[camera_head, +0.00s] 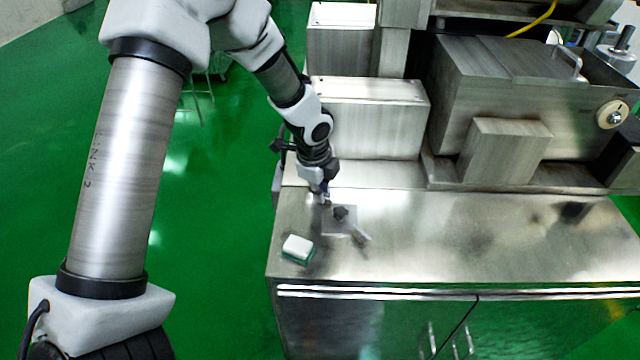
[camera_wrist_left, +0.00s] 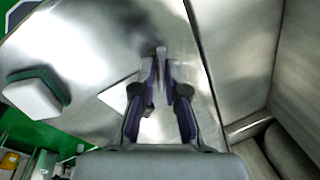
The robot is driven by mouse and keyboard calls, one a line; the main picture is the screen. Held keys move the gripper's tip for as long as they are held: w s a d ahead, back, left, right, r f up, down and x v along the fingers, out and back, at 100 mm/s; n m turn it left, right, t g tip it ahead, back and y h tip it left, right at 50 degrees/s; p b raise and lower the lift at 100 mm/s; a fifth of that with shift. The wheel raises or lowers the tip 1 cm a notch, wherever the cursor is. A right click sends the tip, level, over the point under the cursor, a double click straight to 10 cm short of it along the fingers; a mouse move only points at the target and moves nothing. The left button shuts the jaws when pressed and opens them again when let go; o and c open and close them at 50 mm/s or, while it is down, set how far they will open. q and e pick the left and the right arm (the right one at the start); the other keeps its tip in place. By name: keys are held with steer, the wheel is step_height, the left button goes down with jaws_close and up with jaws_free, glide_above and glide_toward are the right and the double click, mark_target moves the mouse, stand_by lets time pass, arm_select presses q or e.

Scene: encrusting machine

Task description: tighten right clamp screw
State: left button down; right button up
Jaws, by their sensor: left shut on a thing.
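My left gripper (camera_head: 325,194) points down at the left back edge of a small square metal plate (camera_head: 334,231) on the steel worktop. In the left wrist view its two dark fingers (camera_wrist_left: 161,92) are close together on a small grey metal part (camera_wrist_left: 161,62), only partly visible between the tips. I cannot tell for sure whether this part is the clamp screw. A dark knob (camera_head: 341,213) stands on the plate, just right of the fingertips. A small light bar (camera_head: 361,236) lies at the plate's right edge. My right gripper is not in view.
A white and green block (camera_head: 298,248) lies on the worktop (camera_head: 450,245) near its front left corner. Steel machine housings (camera_head: 365,120) stand close behind the gripper. A box-shaped machine part (camera_head: 505,150) stands further right. The worktop's front right is clear.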

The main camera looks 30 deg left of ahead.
arm_select(q)
steer(key=shift+s+f+m+h, duration=0.1)
steer(key=shift+m+h, duration=0.1)
steer(key=shift+m, duration=0.9)
steer(key=shift+s+f+m+h, duration=0.1)
steer(key=shift+m+h, duration=0.1)
steer(key=shift+m, duration=0.9)
steer(key=c, duration=1.3)
jaws_free()
steer(key=shift+w+d, duration=0.15)
steer(key=shift+w, duration=0.05)
steer(key=shift+r, duration=0.1)
steer(key=v, duration=1.2)
steer(key=shift+w, duration=0.1)
